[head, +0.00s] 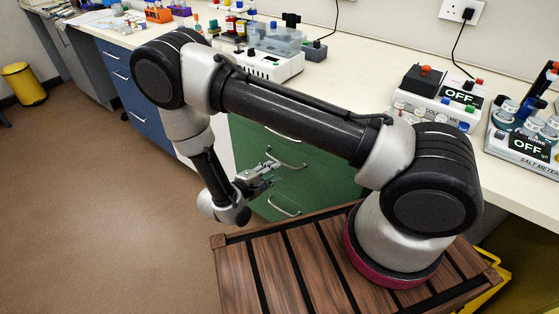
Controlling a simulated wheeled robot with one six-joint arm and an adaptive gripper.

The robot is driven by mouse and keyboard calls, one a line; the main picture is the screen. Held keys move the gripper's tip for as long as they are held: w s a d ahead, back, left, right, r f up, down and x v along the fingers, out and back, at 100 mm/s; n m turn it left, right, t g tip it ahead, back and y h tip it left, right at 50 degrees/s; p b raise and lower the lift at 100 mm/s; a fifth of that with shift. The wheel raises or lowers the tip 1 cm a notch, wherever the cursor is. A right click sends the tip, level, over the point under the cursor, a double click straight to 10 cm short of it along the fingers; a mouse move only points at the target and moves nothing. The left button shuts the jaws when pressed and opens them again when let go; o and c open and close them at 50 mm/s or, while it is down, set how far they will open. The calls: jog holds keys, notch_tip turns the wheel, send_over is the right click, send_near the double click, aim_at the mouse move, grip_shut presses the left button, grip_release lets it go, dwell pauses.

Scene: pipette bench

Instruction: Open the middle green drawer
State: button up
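The green drawer cabinet (325,180) stands under the bench, behind my arm. Its front shows curved metal handles one above another, and my arm hides part of the upper front. The middle green drawer's handle (290,164) is a bowed silver bar. The lower drawer's handle (284,207) shows below it. The drawers look shut. My gripper (276,172) is in front of the cabinet, close to the left end of the middle handle. Its fingers look apart with nothing held. Whether a finger touches the handle is too small to tell.
Blue drawers (125,82) stand to the left. The bench top (345,72) carries a white device (262,65) and meters (440,97) reading OFF. My slatted wooden base is close in front of the cabinet. The brown floor (110,200) at left is clear, with a yellow bin (24,85) far off.

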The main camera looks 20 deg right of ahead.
aim_at(282, 163)
jog(key=w+d, duration=0.1)
jog(key=d, duration=0.1)
jog(key=w+d+f+m, duration=0.1)
jog(key=w, duration=0.1)
jog(key=w+d+f+m, duration=0.1)
jog(key=d, duration=0.1)
jog(key=shift+w+d, duration=0.35)
jog(key=shift+w, duration=0.05)
jog(key=shift+c, duration=0.2)
grip_shut()
